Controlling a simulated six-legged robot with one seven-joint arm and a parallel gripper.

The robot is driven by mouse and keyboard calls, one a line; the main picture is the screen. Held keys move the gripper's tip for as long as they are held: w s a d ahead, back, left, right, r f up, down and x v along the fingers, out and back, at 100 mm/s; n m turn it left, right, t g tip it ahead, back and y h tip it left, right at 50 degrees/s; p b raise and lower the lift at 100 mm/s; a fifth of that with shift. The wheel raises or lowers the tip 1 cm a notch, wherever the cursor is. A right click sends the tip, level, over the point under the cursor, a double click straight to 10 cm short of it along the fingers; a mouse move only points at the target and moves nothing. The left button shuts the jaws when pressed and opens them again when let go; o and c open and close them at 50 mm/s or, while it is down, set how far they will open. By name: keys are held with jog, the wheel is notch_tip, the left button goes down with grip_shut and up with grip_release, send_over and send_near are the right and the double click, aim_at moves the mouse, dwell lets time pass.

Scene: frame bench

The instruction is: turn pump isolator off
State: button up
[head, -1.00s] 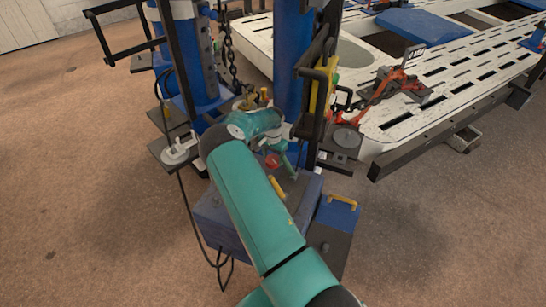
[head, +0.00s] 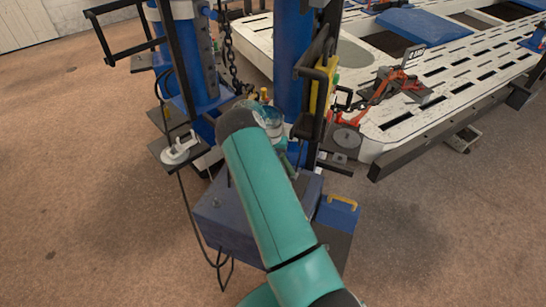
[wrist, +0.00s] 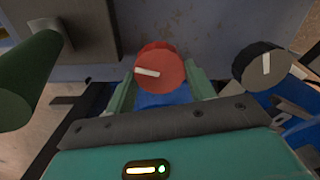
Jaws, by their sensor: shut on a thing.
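A red round knob (wrist: 160,66) with a white pointer mark, which looks like the pump isolator, is in the wrist view at the upper middle. Its mark lies nearly level, toward the left of its face. My gripper (wrist: 161,82) has one green finger on each side of the knob and is shut on it. In the head view my arm hides the knob and the fingertips. The knob's unit seems to be the blue-grey pump box (head: 222,222) on the floor by the column.
A black knob (wrist: 261,64) with a white mark sits close right of the red one. A dark green cylinder (wrist: 27,78) stands out at left. Blue columns (head: 290,60), a hanging chain (head: 233,65) and the slotted white bench (head: 425,110) crowd the back. Floor is clear at left.

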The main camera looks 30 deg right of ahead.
jog(key=shift+n, duration=1.6)
jog(key=o, duration=1)
jog(key=shift+r, duration=0.1)
notch_tip(320, 180, up, 14)
jog(key=shift+f, duration=0.2)
